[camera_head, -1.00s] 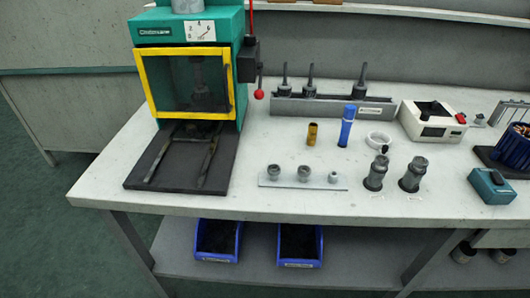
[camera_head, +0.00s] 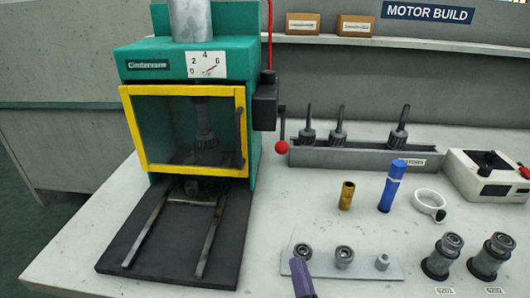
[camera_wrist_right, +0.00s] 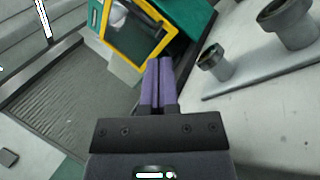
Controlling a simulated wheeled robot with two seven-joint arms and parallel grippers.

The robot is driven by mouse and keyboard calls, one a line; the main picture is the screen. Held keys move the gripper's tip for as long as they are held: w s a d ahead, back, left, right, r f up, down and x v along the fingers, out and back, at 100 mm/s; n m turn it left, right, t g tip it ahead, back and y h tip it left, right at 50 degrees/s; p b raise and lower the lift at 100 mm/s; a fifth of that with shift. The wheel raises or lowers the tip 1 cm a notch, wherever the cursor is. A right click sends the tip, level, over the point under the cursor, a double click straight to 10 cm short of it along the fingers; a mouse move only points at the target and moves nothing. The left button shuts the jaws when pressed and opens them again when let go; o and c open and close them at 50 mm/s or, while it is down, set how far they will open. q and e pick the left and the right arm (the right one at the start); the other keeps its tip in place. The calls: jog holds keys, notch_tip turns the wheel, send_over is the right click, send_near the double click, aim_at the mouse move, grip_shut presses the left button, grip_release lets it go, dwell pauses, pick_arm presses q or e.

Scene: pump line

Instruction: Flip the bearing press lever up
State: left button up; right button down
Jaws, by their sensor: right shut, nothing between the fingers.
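The green bearing press (camera_head: 190,110) stands at the left of the bench, its yellow-framed guard (camera_head: 185,130) closed in front. Its lever (camera_head: 282,128) sits on a black block on the right side and hangs down, with a red ball knob at its lower end. My right gripper (camera_head: 303,275) enters at the bottom of the head view, in front of the bearing plate and well short of the lever. In the right wrist view its purple fingers (camera_wrist_right: 159,85) are together and empty, pointing toward the press. My left gripper is not in view.
A plate (camera_head: 365,267) with bearings lies beside my right gripper. A grey rotor rack (camera_head: 365,160) is right of the lever. Bench between knob and plate is clear.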

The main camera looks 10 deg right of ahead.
jog(key=shift+w, duration=0.15)
jog(key=shift+r, duration=0.1)
jog(key=p, duration=0.2)
send_near(283, 129)
jog(key=s+a+f, duration=0.2)
jog(key=a+f, duration=0.1)
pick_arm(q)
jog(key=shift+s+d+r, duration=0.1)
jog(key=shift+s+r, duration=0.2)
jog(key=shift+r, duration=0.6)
pick_arm(e)
jog(key=x, duration=0.8)
jog(key=shift+f, duration=0.3)
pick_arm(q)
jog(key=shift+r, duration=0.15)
pick_arm(e)
jog(key=shift+w, duration=0.1)
